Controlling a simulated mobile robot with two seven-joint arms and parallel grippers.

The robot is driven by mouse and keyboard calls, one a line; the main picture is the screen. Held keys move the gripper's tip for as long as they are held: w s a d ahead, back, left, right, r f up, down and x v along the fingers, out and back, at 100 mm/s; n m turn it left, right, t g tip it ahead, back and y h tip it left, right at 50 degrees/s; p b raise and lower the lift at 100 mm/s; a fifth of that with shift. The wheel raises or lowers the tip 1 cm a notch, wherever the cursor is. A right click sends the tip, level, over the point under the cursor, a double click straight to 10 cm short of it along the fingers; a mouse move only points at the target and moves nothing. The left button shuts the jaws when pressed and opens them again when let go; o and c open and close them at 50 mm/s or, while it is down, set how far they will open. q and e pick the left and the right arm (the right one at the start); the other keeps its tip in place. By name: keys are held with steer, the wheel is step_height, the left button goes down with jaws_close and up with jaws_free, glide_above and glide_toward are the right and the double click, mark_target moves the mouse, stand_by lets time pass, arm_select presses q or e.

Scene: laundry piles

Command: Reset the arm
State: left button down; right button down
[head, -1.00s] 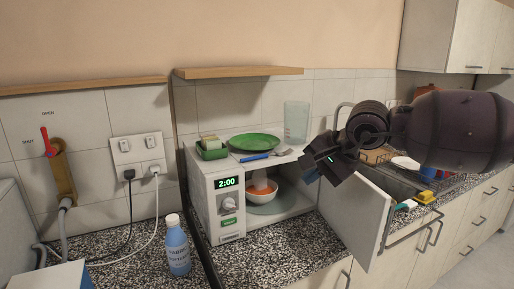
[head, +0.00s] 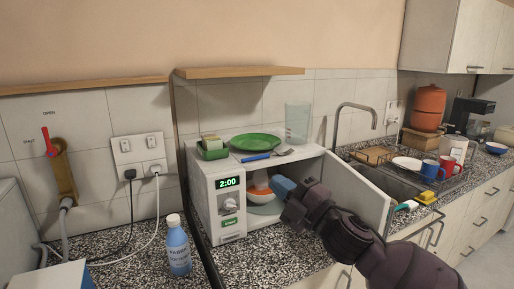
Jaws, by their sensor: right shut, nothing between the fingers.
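My right gripper (head: 284,190) is shut and empty. It is in front of the open microwave (head: 205,187), and its arm comes in from the lower right. The gripper and wrist hide part of the microwave's interior. An orange and white bowl (head: 260,186) shows inside, above a plate. The microwave door (head: 362,195) stands open to the right, partly behind my arm. My left gripper is not in view.
A green plate (head: 257,142), a sponge in a green holder (head: 212,150) and a clear jug (head: 297,121) stand on the microwave. A blue-labelled bottle (head: 178,248) stands on the counter. The sink (head: 385,180) and dish rack with mugs (head: 430,168) are at right.

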steer(key=s+d+f+m+h, duration=0.2)
steer(key=d+f+m+h, duration=0.3)
steer(key=f, duration=0.3)
steer(key=s+d+f+m+t+h, duration=0.1)
steer(key=s+d+f+m+h, duration=0.15)
steer(key=d+f+m, duration=0.4)
steer(key=s+d+f+m+h, duration=0.2)
steer(key=d+f+m+h, duration=0.15)
steer(key=f+m, duration=0.5)
steer(key=s+d+f+m+g+h, duration=0.2)
steer(key=s+d+f, duration=0.2)
steer(key=s+f, duration=0.5)
steer(key=s+d+f+m+g+h, duration=0.2)
steer(key=s+d+f+h, duration=0.1)
steer(key=s+f, duration=0.7)
steer(key=shift+s+d, duration=0.4)
steer(key=shift+s, duration=0.5)
